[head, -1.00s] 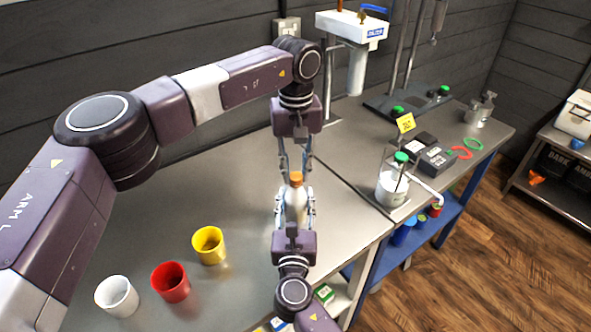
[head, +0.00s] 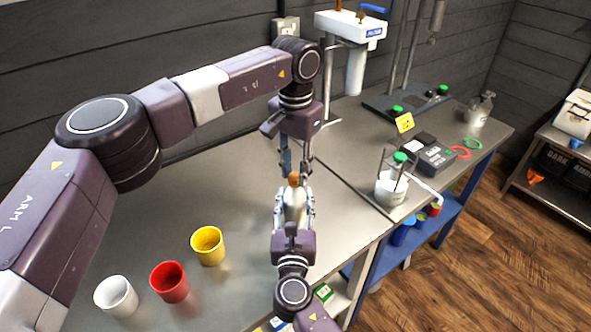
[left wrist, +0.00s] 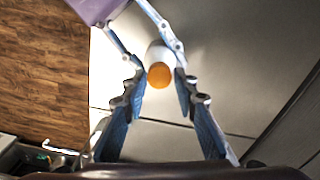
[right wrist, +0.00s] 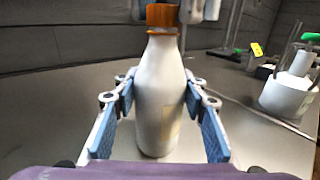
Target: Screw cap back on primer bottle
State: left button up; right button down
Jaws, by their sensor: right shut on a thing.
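The white primer bottle (head: 294,205) stands roughly upright over the metal bench, held by my right gripper (head: 294,212). In the right wrist view the blue pads press both sides of the bottle body (right wrist: 158,95). The orange cap (right wrist: 162,16) sits on top of the bottle neck; how tightly it is seated cannot be told. My left gripper (head: 296,170) points down from above. In the left wrist view its blue fingers (left wrist: 161,82) stand open on either side of the cap (left wrist: 159,75), with small gaps.
White (head: 116,296), red (head: 169,282) and yellow (head: 207,246) cups stand on the bench at front left. A white beaker (head: 391,190) with a green-capped item, and a dark scale (head: 434,158), are on the right.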

pick_arm(q)
jog(key=shift+o, duration=1.1)
jog(key=shift+r, duration=2.3)
jog(key=shift+c, duration=0.4)
